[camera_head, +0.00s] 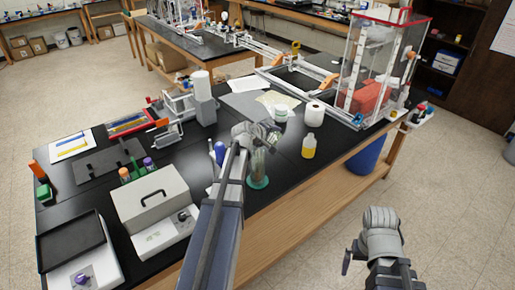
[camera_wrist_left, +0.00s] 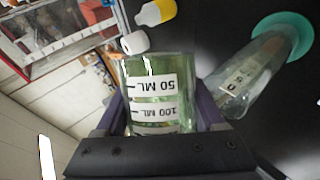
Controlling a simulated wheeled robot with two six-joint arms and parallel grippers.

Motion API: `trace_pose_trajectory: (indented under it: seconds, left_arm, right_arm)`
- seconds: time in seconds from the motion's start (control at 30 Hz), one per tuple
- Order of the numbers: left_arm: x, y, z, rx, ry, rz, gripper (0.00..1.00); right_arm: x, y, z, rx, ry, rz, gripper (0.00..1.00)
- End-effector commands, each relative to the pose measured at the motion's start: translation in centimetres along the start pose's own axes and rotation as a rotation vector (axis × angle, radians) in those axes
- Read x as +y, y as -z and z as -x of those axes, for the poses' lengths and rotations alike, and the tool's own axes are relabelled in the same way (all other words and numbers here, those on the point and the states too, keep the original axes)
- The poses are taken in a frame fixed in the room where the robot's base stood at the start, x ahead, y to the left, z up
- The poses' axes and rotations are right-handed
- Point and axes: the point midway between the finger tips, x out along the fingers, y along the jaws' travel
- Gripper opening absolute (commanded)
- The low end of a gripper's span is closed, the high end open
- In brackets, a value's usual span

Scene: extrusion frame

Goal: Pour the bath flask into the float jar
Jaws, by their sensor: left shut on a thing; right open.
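My left gripper (camera_head: 262,134) is shut on the bath flask (camera_head: 270,139), a clear, green-tinted vessel held above the black bench. In the left wrist view, purple fingers grip both sides of the flask (camera_wrist_left: 155,85), whose 50 ML and 100 ML labels read upside down. I cannot tell its tilt or contents surely. The likely float jar (camera_head: 258,167) is a clear tall cylinder on a teal foot, below and close to the left gripper. In the left wrist view the jar (camera_wrist_left: 245,78) is right of the flask, apart from it. My right gripper (camera_head: 350,260) is open, beyond the bench's front edge.
A yellow bottle (camera_head: 308,147) and a white roll (camera_head: 314,113) stand right of the jar. A grey box with a handle (camera_head: 150,197) stands left of my left arm. A framed clear enclosure (camera_head: 375,65) is at the right end. The floor (camera_head: 455,200) right of the bench is clear.

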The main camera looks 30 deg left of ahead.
Motion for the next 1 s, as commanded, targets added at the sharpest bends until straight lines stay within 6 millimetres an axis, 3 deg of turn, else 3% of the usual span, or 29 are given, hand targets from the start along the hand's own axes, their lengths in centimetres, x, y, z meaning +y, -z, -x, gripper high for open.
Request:
trace_pose_trajectory:
  seconds: [1.0]
  left_arm:
    - [-0.25,-0.06,-0.18,-0.034,-0.022,0.054,0.03]
  right_arm:
    - [-0.05,0.03,-0.57,0.0,0.0,0.001,1.0]
